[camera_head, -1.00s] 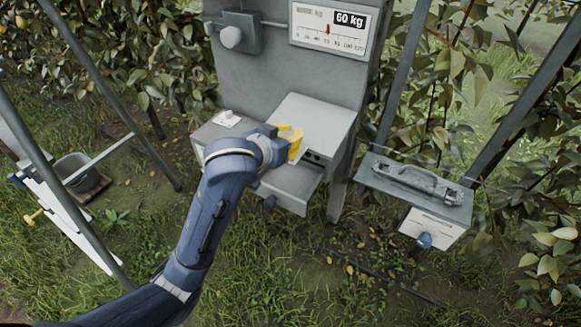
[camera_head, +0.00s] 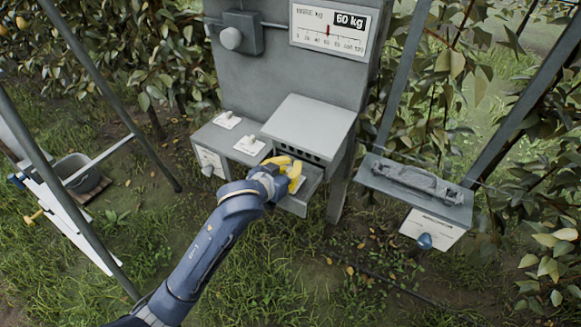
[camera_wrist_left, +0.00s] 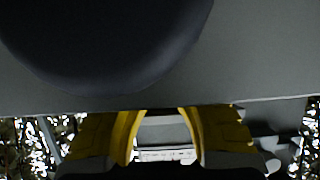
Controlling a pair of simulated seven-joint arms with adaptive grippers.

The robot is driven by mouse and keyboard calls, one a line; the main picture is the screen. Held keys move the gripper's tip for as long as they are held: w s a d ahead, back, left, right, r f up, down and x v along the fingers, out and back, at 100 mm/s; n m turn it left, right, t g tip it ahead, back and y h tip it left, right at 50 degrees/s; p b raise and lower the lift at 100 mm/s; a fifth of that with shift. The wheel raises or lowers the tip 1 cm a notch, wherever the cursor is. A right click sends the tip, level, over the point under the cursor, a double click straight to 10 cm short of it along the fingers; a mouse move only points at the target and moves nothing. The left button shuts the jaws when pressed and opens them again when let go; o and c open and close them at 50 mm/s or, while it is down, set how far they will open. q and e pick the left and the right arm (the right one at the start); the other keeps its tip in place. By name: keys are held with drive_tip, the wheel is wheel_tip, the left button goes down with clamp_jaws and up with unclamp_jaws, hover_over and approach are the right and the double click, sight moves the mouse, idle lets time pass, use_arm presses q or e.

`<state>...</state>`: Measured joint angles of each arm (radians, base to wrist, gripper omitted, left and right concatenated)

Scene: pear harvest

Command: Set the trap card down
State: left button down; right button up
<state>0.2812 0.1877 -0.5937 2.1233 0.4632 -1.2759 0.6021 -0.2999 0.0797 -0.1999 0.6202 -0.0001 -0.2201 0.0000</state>
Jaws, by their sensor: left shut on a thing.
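My left gripper (camera_head: 291,175), with yellow fingers, is in front of the grey machine, over its low open tray (camera_head: 293,207). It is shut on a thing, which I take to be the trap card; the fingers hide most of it. A small pale edge (camera_head: 299,184) shows at the fingertips. In the left wrist view the yellow fingers (camera_wrist_left: 165,140) stand either side of a pale strip with dark marks (camera_wrist_left: 166,155); I cannot tell whether this is the card. The right gripper is not in view.
The grey housing (camera_head: 311,124) overhangs the tray. A lower box (camera_head: 215,134) at its left carries two white plates with small levers. A dial panel reading 60 kg (camera_head: 335,28) is above. A box with a handle (camera_head: 415,190) stands at the right; frame posts flank both sides.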

use_arm(q)
drive_tip(key=shift+f, duration=0.65)
drive_tip(key=c, duration=1.5)
unclamp_jaws()
drive_tip(key=shift+r, duration=0.1)
drive_tip(key=shift+r, duration=0.3)
drive_tip(key=shift+s+a+r, duration=0.1)
drive_tip(key=shift+s+r, duration=0.1)
drive_tip(key=shift+r, duration=0.1)
drive_tip(key=v, duration=1.1)
drive_tip(key=shift+s+a+r, duration=0.1)
drive_tip(key=shift+s+a, duration=0.05)
drive_tip(key=shift+s, duration=0.05)
